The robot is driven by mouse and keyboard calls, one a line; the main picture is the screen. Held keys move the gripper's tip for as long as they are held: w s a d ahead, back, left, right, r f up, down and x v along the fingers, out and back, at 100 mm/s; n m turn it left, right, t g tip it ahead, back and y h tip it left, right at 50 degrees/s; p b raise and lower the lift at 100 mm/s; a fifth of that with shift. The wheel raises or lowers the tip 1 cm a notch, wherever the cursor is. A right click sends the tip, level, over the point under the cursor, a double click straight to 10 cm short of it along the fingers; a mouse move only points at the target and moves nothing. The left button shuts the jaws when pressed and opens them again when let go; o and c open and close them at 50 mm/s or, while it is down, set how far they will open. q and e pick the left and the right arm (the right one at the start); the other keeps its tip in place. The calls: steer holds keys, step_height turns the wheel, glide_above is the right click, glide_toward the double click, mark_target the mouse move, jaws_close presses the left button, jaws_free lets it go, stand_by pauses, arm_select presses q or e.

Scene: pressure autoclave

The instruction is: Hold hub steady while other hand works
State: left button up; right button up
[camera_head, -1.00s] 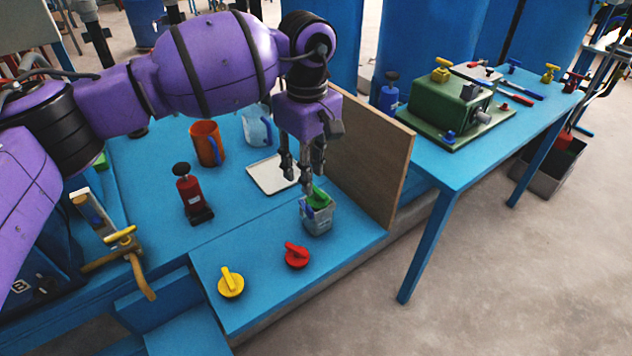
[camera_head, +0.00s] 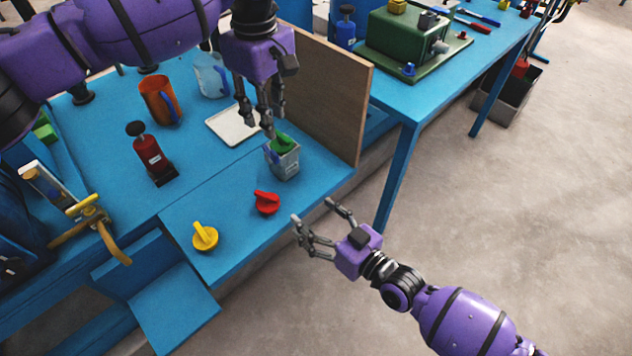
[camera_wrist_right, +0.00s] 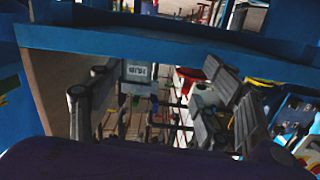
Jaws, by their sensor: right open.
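A small grey box-shaped block (camera_head: 285,163) with a green handle (camera_head: 282,142) on top and a blue part at its side stands near the right edge of the blue bench. It may be the hub; I cannot tell for sure. My left gripper (camera_head: 258,124) points down just above and behind it, fingers apart and holding nothing; contact with the green handle is unclear. My right gripper (camera_head: 314,213) is open and empty, off the bench's front right edge, fingers toward the red knob. In the right wrist view its dark fingers (camera_wrist_right: 160,110) are spread.
A red knob (camera_head: 267,202) and a yellow knob (camera_head: 205,236) lie on the front bench. A wooden panel (camera_head: 325,90) stands behind the block. A white tray (camera_head: 225,127), orange mug (camera_head: 160,101), clear jug (camera_head: 211,78) and red bottle-like device (camera_head: 150,158) are farther back.

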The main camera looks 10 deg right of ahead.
steer(key=n+t+y, duration=0.1)
glide_toward(291, 163)
steer(key=shift+w+a+r, duration=0.2)
steer(key=shift+w, duration=0.2)
steer(key=shift+w+a+r, duration=0.2)
steer(key=shift+w, duration=0.15)
steer(key=x, duration=0.7)
steer(key=shift+w+a+f, duration=0.15)
steer(key=shift+a+f, duration=0.1)
steer(key=shift+f, duration=0.1)
